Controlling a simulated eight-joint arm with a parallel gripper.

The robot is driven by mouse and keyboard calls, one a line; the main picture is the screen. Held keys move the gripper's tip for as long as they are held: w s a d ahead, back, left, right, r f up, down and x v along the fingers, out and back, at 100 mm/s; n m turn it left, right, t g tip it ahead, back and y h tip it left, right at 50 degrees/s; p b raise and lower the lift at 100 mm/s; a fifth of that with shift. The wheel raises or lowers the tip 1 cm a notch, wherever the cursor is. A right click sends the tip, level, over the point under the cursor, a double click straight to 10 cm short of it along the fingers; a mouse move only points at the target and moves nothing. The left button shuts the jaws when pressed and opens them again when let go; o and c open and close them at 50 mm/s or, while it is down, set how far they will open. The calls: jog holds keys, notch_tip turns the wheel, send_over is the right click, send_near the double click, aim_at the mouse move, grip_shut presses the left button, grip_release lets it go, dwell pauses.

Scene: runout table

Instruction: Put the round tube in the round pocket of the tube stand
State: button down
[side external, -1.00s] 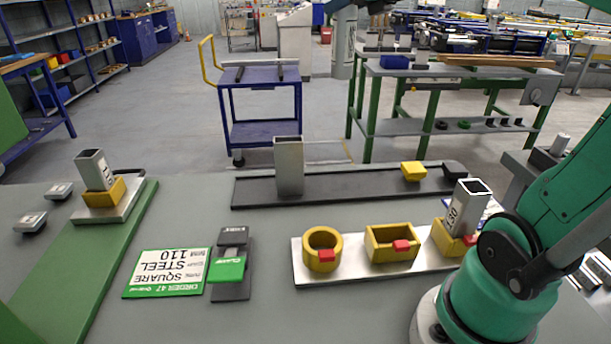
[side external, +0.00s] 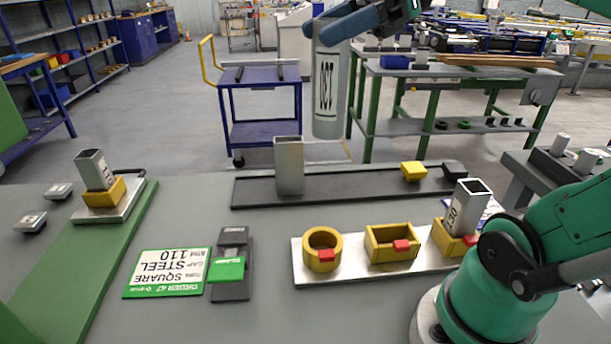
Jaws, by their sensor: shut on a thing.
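The tube stand (side external: 345,275) is a pale plate with yellow pockets at the front right of the table. Its round pocket (side external: 322,240), a yellow ring with a red tag, is empty and lies below the tube in the picture. The rectangular pocket (side external: 380,236) in the middle is empty.
A square tube (side external: 289,165) stands on the dark strip (side external: 350,185), with a yellow block (side external: 413,171) to its right. Another square tube (side external: 95,170) stands in a yellow holder at left. An order card (side external: 167,272) and a green-and-black clamp (side external: 229,270) lie left of the stand.

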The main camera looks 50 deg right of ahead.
notch_tip(320, 180, down, 23)
dwell(0.8)
jog(key=shift+c, duration=1.2)
grip_release()
jog(key=shift+d, duration=0.1)
jog(key=v, duration=0.7)
jog(key=shift+d, duration=0.15)
jog(key=shift+s+r, duration=0.1)
